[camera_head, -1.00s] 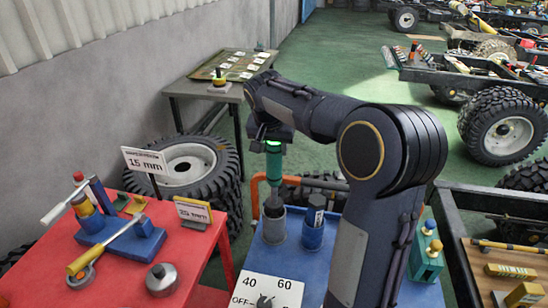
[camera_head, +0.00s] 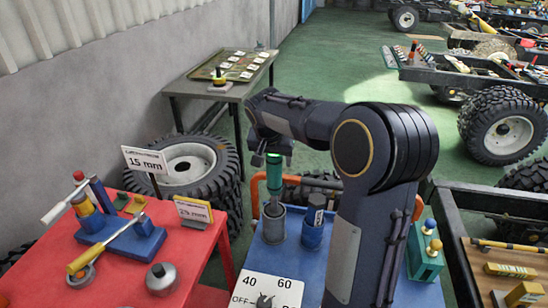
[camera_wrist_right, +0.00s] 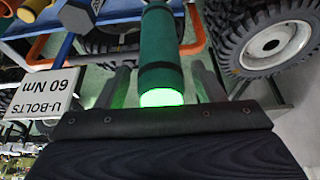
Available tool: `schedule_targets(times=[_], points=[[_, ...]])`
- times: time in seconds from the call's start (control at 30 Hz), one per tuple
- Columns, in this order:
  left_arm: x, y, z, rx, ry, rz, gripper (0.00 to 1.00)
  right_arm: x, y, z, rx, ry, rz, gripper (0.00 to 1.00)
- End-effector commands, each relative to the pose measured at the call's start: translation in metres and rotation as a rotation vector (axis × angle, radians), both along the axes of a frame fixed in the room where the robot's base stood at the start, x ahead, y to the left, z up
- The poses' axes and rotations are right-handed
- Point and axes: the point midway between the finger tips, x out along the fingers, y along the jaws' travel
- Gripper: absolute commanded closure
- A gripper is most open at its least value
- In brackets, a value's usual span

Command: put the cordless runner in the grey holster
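The cordless runner (camera_head: 273,174) has a green body and a dark lower end. It stands upright with that end inside the mouth of the grey holster (camera_head: 273,228) on the blue cart. The holster hides its tip. My right gripper (camera_head: 273,158) is above the holster, with its fingers on either side of the runner's upper end. In the right wrist view the green body (camera_wrist_right: 160,50) lies between the fingers, with a visible gap on each side, so the gripper looks open. My left gripper is not in view.
A blue holster (camera_head: 313,236) with a dark item stands right beside the grey one. An orange rail (camera_head: 254,190) runs behind them. A dial plate (camera_head: 266,290) is in front. A red table (camera_head: 130,250) is at left. My right arm covers part of the cart.

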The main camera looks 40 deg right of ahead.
Motion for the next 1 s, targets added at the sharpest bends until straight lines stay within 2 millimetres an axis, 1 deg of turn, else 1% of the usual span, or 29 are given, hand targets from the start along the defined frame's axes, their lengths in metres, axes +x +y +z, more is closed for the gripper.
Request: schedule_targets(times=[0.13, 0.2, 0.27, 0.37, 0.6, 0.7, 0.83, 1.0], points=[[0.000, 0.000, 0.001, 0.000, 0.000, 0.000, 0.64, 0.000, 0.000, 0.001, 0.000, 0.000, 0.000, 0.38], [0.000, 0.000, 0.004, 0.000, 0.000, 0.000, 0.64, 0.000, 0.000, 0.005, 0.000, 0.000, 0.000, 0.38], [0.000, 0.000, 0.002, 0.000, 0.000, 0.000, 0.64, 0.000, 0.002, 0.008, 0.000, -0.003, 0.001, 0.38], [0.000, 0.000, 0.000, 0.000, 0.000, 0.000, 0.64, -0.004, 0.007, 0.022, 0.000, -0.004, 0.002, 0.38], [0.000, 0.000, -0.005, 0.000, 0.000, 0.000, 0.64, -0.016, 0.022, 0.070, 0.000, -0.006, 0.003, 0.38], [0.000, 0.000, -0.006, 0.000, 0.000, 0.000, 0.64, -0.022, 0.028, 0.088, 0.002, -0.005, 0.001, 0.38], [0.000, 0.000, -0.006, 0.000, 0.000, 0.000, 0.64, -0.026, 0.033, 0.104, -0.001, -0.002, 0.002, 0.38], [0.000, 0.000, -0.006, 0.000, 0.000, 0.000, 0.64, -0.029, 0.036, 0.113, -0.001, -0.001, 0.000, 0.38]])
